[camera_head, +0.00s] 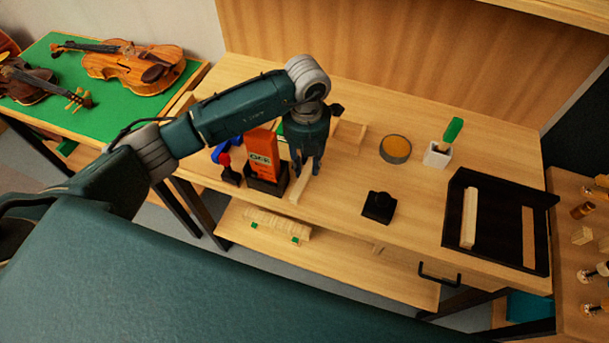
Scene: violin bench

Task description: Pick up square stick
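A pale square wooden stick (299,189) lies on the workbench, with its near end close to the front edge. My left gripper (307,168) points down right over its far part. The two fingers come down around the stick, and they hide that part of it. I cannot tell whether they touch it or leave a gap. Another pale stick (469,218) lies in the black tray (456,207) at the right, beside a flatter tan strip (529,238). My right gripper is not in view.
An orange box in a black holder (267,182) stands close left of my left gripper. Violins (135,66) lie on the green-topped table at left.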

